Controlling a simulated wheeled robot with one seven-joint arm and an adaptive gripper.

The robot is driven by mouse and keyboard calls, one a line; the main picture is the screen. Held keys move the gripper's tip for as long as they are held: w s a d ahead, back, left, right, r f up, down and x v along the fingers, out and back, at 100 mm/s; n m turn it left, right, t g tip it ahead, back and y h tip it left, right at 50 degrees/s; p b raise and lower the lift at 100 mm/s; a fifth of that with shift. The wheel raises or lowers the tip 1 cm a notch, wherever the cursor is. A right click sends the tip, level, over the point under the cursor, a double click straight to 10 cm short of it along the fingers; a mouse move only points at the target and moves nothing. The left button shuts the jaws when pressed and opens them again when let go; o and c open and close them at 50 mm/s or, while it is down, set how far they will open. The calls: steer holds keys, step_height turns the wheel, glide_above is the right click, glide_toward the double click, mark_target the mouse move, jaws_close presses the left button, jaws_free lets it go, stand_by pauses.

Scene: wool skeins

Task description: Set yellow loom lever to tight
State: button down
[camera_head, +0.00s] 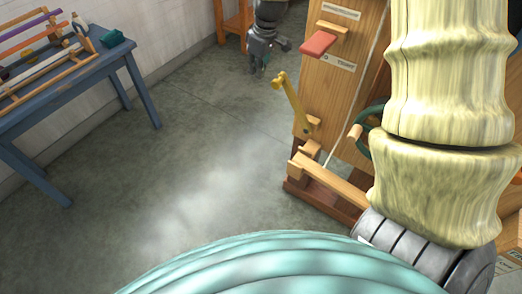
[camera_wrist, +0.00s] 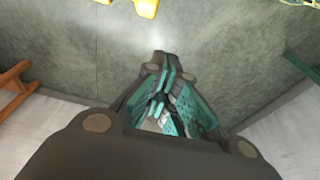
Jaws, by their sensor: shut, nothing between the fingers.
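The yellow lever (camera_head: 292,102) is on the lower left side of the wooden loom (camera_head: 345,100) in the head view. It tilts up and to the left from its pivot, and its knobbed end stands clear of the frame. My gripper (camera_head: 261,70) is dark grey, beyond and above the lever's end, apart from it in the picture. In the wrist view my gripper (camera_wrist: 162,68) has its teal-padded fingers together with nothing held. A yellow piece (camera_wrist: 147,8) at the top edge there may be the lever's end; most of it is cut off.
A red lever pad (camera_head: 318,44) juts from the loom between two pale labels, too small to read surely. A blue table (camera_head: 122,50) with a small loom stands at left. An orange wooden stand (camera_head: 235,25) is behind my gripper. The floor between is clear.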

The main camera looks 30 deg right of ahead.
steer(key=s+a+f+m+p, duration=0.1)
steer(key=s+a+f+p, duration=0.1)
steer(key=s+a+f, duration=0.2)
steer(key=s+a+f+m+p, duration=0.1)
steer(key=s+a+f, duration=0.3)
steer(key=s+f, duration=0.5)
steer(key=s+a+f+m+g+h+p, duration=0.1)
steer(key=s+a+f+p, duration=0.2)
steer(key=s+f, duration=0.4)
steer(key=shift+s+a+f+m+p, duration=0.3)
steer(key=shift+s+a+f+p, duration=0.1)
steer(key=shift+f, duration=0.65)
